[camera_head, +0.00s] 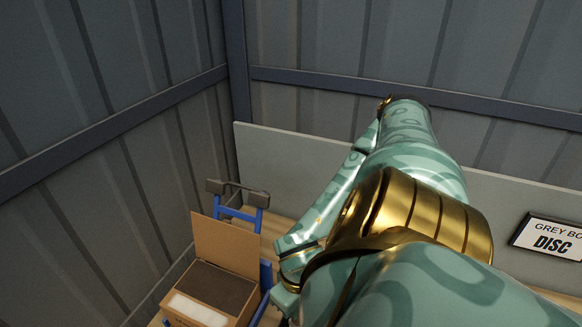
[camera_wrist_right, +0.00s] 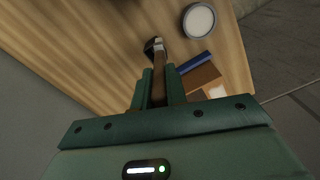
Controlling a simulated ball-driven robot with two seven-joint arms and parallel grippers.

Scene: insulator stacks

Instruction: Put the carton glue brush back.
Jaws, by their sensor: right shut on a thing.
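A brush with a brown wooden handle, a pale metal collar and a dark head (camera_wrist_right: 158,50) shows in the wrist view. My right gripper (camera_wrist_right: 158,88) is shut on its handle, with the head pointing away from the gripper, over the wooden table. In the head view my right gripper (camera_head: 285,299) is at the lower middle, mostly covered by my arm, and the brush is hidden there. An open cardboard carton (camera_head: 240,315) with a raised flap stands just left of it. My left gripper is not in view.
A blue frame with grey pads (camera_head: 258,200) stands behind the carton. A round white dish with a grey rim (camera_wrist_right: 198,20) lies on the wooden table (camera_wrist_right: 100,35). A grey panel (camera_head: 285,150) bounds the back. A "DISC" sign (camera_head: 550,237) is at right.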

